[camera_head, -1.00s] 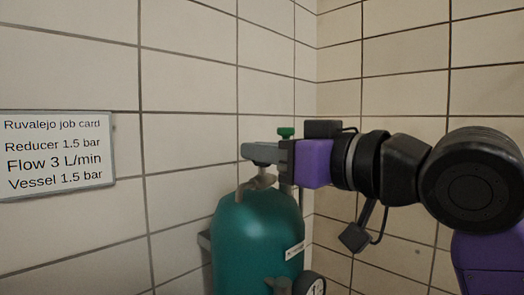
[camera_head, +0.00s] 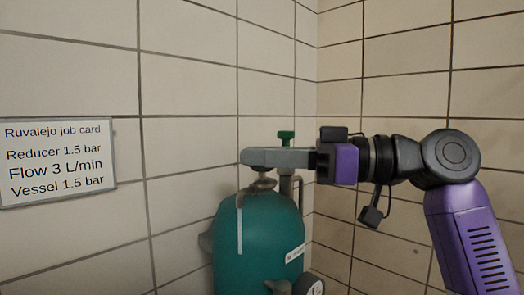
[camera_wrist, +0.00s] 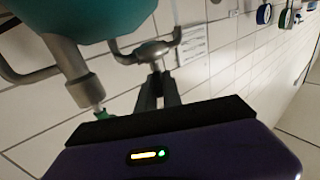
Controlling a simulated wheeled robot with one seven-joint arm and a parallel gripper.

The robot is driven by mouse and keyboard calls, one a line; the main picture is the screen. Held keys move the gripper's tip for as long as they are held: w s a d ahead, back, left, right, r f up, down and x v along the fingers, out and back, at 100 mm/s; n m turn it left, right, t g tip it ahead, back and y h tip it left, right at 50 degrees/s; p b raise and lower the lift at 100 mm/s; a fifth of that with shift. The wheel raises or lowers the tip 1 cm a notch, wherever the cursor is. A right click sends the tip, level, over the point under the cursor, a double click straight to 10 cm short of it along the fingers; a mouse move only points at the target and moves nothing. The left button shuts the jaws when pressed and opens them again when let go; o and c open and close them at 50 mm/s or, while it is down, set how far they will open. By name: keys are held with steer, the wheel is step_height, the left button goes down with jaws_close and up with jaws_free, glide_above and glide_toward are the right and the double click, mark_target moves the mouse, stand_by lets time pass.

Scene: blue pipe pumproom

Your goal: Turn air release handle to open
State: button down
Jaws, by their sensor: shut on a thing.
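The metal air release handle (camera_head: 263,183) sits above the top of the teal vessel (camera_head: 255,240). Its curved bar also shows in the wrist view (camera_wrist: 128,54). My gripper (camera_head: 262,158) reaches in from the right, level, with its grey fingers over the handle. In the wrist view my fingers (camera_wrist: 157,78) meet the middle of the bar and are shut on it. The fingers hide part of the handle. The vessel shows at the top left of the wrist view (camera_wrist: 90,15).
A vertical pipe with a green knob (camera_head: 286,137) stands close behind my fingers. A gauge (camera_head: 310,285) is at the vessel's lower right. A job card (camera_head: 58,155) hangs on the tiled wall at left. The wall corner lies behind the vessel.

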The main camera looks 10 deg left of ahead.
steer(key=n+g+p, duration=0.1)
steer(key=n+g, duration=0.2)
steer(key=g, duration=0.2)
steer(key=shift+r+p, duration=0.1)
steer(key=shift+p, duration=0.2)
steer(key=shift+n+g+h, duration=0.3)
steer(key=shift+n+g, duration=0.1)
steer(key=shift+g, duration=0.4)
steer(key=c, duration=1.5)
jaws_free()
steer(key=b+v, duration=0.1)
steer(key=v, duration=0.6)
steer(key=shift+d, duration=0.4)
steer(key=shift+o, duration=0.2)
steer(key=shift+w, duration=0.1)
